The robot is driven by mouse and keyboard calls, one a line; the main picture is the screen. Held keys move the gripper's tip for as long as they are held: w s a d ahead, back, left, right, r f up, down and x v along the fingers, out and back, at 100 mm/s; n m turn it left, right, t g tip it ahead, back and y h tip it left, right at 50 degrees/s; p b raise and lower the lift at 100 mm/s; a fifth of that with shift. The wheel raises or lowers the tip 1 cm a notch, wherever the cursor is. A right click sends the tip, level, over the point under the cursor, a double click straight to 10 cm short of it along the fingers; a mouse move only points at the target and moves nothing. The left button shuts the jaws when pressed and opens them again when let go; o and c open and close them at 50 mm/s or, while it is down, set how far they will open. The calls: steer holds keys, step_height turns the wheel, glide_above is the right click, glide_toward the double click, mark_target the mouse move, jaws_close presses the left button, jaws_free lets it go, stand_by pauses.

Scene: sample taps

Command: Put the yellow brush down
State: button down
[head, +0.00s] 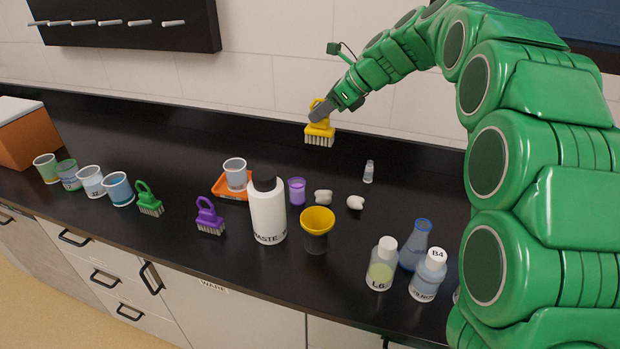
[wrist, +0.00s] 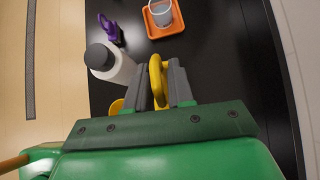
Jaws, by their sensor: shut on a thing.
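The yellow brush (head: 320,131) hangs upright in my gripper (head: 319,112), bristles down, above the back part of the black counter. My gripper is shut on the brush's loop handle. In the wrist view the yellow handle (wrist: 156,80) sits between the two grey fingers of my gripper (wrist: 160,84). The bristles are hidden in the wrist view. In the head view the brush appears apart from the counter top, though its exact height is hard to tell.
The black counter (head: 270,146) is clear left of the brush. In front stand an orange tray (head: 220,190) with a beaker, a white waste bottle (head: 267,215), a purple cup (head: 297,191) and a yellow funnel (head: 317,218). A small vial (head: 369,172) stands to the right. Purple (head: 209,217) and green (head: 148,199) brushes stand left.

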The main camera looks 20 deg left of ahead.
mark_target(320, 142)
step_height(320, 142, down, 9)
steer(key=shift+r, duration=0.2)
steer(key=shift+w+a+f, duration=0.1)
steer(key=shift+w+f, duration=0.05)
steer(key=shift+f, duration=0.05)
steer(key=shift+w+a+f, duration=1.05)
steer(key=shift+w+f, duration=0.95)
steer(key=shift+f, duration=0.15)
steer(key=shift+w+a+f, duration=1.1)
steer(key=shift+w+f, duration=0.95)
steer(key=shift+f, duration=0.05)
steer(key=shift+w+a+f, duration=1.05)
steer(key=shift+w+f, duration=0.95)
steer(key=shift+f, duration=0.15)
steer(key=shift+f, duration=0.1)
steer(key=c, duration=1)
jaws_free()
